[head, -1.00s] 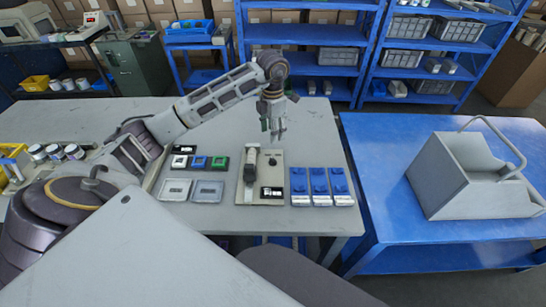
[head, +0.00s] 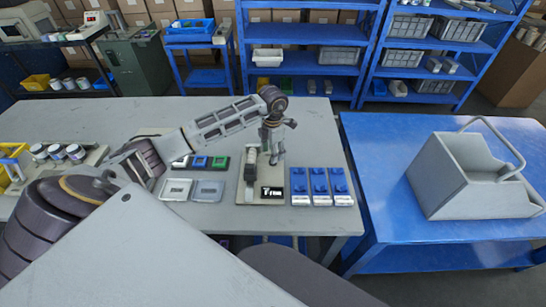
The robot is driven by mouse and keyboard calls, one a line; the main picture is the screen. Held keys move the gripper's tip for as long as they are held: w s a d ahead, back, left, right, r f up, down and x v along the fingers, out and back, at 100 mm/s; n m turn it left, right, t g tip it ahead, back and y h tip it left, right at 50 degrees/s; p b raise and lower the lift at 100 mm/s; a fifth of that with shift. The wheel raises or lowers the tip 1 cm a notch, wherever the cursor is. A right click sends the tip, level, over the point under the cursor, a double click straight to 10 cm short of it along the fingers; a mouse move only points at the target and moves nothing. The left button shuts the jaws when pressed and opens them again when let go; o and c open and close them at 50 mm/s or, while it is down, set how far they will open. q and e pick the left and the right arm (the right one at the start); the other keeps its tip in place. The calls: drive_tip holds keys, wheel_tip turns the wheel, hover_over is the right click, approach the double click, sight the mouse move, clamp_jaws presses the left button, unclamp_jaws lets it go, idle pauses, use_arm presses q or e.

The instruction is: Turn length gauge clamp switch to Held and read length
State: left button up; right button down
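The length gauge (head: 249,194) is a pale beige plate on the grey table, with a light upright bar-shaped part on its left side. A small black display (head: 271,192) at its lower right shows white characters too small to read surely. My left gripper (head: 274,160) points down at the upper right part of the gauge plate, where a switch lies hidden behind or under its fingers. The fingers are too small to tell whether they are apart or closed, or whether they touch the switch. My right gripper is not in view.
Blue units with white fronts (head: 320,183) stand right of the gauge. Small coloured-framed square buttons (head: 200,162) and two grey square panels (head: 208,191) lie left of it. Jars (head: 57,152) stand farther left. A blue table (head: 400,145) holds a grey bin (head: 470,175).

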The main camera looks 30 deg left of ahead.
use_arm(q)
wheel_tip(320, 180, down, 2)
drive_tip(key=shift+f, duration=0.7)
drive_tip(key=shift+c, duration=0.4)
drive_tip(key=c, duration=0.7)
drive_tip(key=shift+c, duration=1.1)
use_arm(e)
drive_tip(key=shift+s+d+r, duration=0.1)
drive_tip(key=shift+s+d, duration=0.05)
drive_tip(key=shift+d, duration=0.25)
